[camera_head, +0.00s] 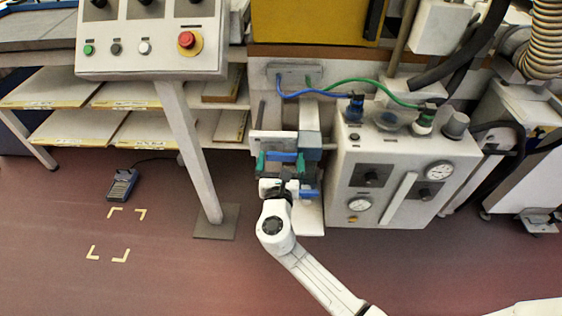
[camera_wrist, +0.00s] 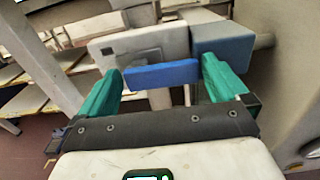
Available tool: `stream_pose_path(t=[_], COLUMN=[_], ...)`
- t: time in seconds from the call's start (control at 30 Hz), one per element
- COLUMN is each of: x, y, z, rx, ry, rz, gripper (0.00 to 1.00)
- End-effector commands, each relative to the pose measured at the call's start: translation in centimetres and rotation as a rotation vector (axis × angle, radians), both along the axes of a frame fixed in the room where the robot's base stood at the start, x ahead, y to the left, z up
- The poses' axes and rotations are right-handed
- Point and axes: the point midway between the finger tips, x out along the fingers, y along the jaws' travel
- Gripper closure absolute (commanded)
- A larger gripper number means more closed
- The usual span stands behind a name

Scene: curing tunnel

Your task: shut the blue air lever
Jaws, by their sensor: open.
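The blue air lever (camera_head: 282,156) is a short flat bar in front of a grey and white valve block (camera_head: 308,139). It lies crosswise in the picture. In the wrist view the blue lever (camera_wrist: 162,73) spans most of the gap between my green fingers, with the grey block (camera_wrist: 220,48) behind it. My gripper (camera_head: 281,163) is open, with one green finger at each end of the lever. In the wrist view my gripper (camera_wrist: 161,68) has its fingertips close beside the bar's ends; I cannot tell whether they touch it.
A white cabinet with gauges (camera_head: 400,165) stands close on the right. A sloped button panel (camera_head: 150,50) on a post (camera_head: 190,150) stands to the left, before shelves (camera_head: 125,95). Blue and green hoses (camera_head: 350,83) run above. The red floor at lower left is mostly clear.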

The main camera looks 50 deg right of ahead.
Motion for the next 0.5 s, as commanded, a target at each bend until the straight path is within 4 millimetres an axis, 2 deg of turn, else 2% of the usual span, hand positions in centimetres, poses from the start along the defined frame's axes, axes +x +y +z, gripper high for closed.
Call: stream_pose_path(t=[0.1, 0.5], x=[-0.01, -0.03], y=[0.0, 0.03], z=[0.0, -0.01], rx=[0.0, 0.0], ry=[0.0, 0.0], rz=[0.0, 0.0], gripper=[0.01, 0.39])
